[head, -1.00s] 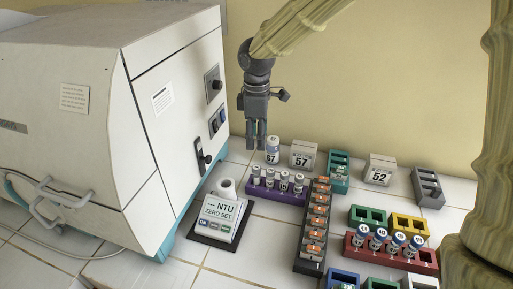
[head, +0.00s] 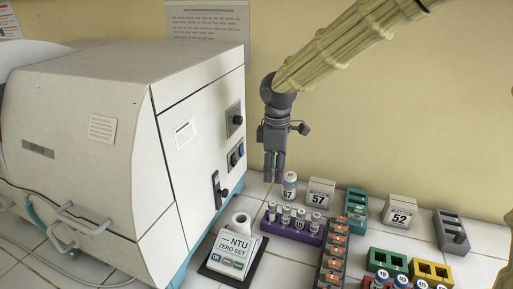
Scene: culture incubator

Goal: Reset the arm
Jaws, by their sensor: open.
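My gripper (head: 274,181) hangs from the pale, ribbed arm (head: 350,45) with its fingers pointing down. It is open, though its narrow fingers show little gap from this angle. Nothing shows between the fingers. A white vial marked 57 (head: 289,187) stands just to the right of the fingertips; I cannot tell whether they touch. The purple rack (head: 294,230) with several capped vials is below the gripper in the picture.
A large white incubator (head: 100,135) fills the left. The NTU zero-set meter (head: 234,253) sits before it. Blocks marked 57 (head: 319,193) and 52 (head: 400,211), a teal rack (head: 356,202), a grey rack (head: 452,233) and a dark rack (head: 332,254) crowd the right. Space above is clear.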

